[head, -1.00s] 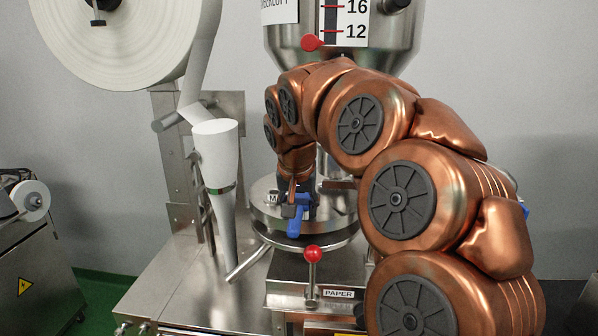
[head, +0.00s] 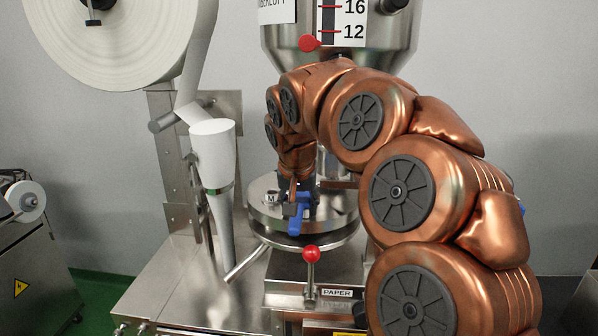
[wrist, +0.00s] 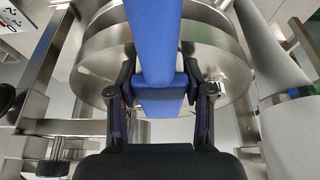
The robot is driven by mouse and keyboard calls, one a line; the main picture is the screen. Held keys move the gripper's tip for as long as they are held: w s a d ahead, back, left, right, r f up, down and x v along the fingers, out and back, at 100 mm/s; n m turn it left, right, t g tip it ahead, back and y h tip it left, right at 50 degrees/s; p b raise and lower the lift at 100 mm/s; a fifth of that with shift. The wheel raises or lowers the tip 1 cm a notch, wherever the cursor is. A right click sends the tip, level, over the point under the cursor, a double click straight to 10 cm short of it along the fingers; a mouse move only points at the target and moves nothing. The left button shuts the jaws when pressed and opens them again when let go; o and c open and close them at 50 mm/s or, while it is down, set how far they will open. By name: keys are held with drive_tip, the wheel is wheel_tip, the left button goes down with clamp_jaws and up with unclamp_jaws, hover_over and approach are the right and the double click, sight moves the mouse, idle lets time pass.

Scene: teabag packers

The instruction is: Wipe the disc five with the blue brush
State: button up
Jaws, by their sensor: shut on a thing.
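My gripper (wrist: 160,92) is shut on the blue brush (wrist: 155,35); its blue body runs up the middle of the wrist view between the two dark fingers. In the head view the blue brush (head: 298,222) hangs below my wrist, in front of a round steel disc assembly (head: 265,217) under the hopper. I cannot tell whether the brush touches the steel. The round steel part (wrist: 215,45) also shows behind the brush in the wrist view. A small pocket marked M (head: 270,198) is on the disc's left side. No number five is readable, and my arm hides the disc's right side.
A steel hopper (head: 285,35) with a scale stands above the disc. A white paper tube (head: 213,160) rises at left, below a large paper roll (head: 95,50). A red-knobbed lever (head: 311,254) stands in front of the disc, by a PAPER label (head: 337,293).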

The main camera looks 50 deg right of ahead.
wheel_tip(320, 180, up, 3)
drive_tip(key=shift+w+f+p, duration=0.1)
drive_tip(key=shift+f+p, duration=0.05)
drive_tip(key=shift+p, duration=0.2)
wheel_tip(320, 180, up, 2)
drive_tip(key=shift+d+r, duration=0.1)
drive_tip(key=shift+r+p, duration=0.65)
drive_tip(key=shift+r, duration=1.05)
